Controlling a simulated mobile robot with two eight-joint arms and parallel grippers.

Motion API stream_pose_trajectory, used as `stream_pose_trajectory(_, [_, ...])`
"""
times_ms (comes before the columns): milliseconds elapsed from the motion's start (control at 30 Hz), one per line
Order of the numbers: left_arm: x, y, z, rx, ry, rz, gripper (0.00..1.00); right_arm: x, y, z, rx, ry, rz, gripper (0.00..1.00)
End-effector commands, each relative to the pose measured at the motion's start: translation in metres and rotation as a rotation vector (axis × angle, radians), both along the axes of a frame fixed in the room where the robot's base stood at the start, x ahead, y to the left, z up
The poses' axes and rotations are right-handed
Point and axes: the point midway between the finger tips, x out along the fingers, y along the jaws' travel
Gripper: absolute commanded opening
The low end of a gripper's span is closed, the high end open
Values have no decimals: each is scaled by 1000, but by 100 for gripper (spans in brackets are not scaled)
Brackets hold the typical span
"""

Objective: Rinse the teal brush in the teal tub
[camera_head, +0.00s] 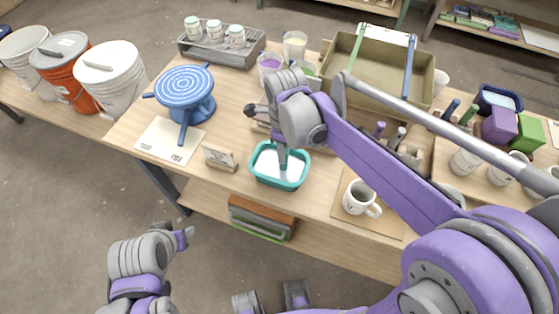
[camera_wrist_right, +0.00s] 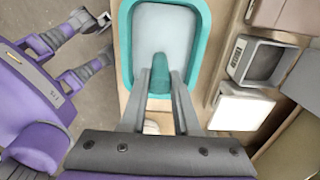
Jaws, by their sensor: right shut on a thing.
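The teal tub (camera_head: 262,180) stands at the front edge of the wooden table, with pale liquid inside; it also fills the top middle of the right wrist view (camera_wrist_right: 125,45). My right gripper (camera_head: 283,150) is above the tub, pointing down. In the right wrist view its two fingers (camera_wrist_right: 160,95) are shut on the teal brush (camera_wrist_right: 160,75). The brush overlaps the tub's near side and liquid; its lower end is hidden, so I cannot tell whether it touches the liquid. My left gripper (camera_head: 183,236) is low, away from the table; its jaw state is unclear.
A small card holder (camera_head: 220,159) stands left of the tub, near a blue turntable (camera_head: 186,88). A white mug (camera_head: 360,198) stands to the right on a board. A large olive bin (camera_head: 345,68) and cups lie behind. My right arm crosses over the table's right half.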

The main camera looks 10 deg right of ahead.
Motion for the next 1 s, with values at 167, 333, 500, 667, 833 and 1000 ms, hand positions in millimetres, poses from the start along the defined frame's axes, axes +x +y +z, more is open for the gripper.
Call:
stream_pose_trajectory(167, [0, 0, 0, 0, 0, 0, 50, 14, 2, 1, 0, 0, 1, 0])
stream_pose_trajectory(333, [0, 0, 1, 0, 0, 0, 50, 8, 10, 1, 1, -1, 3, 0])
stream_pose_trajectory(500, [1, 0, 5, 0, -3, 0, 50, 8, 10, 7, 0, -1, 1, 0])
stream_pose_trajectory(667, [5, 0, 18, 0, -10, 0, 50, 9, 10, 23, 0, -2, 1, 0])
stream_pose_trajectory(833, [10, 0, 31, 0, -19, 0, 50, 9, 10, 40, 1, -3, 0, 0])
stream_pose_trajectory(1000, [15, 0, 44, 0, -28, 0, 50, 9, 10, 57, 1, -3, 0, 0])
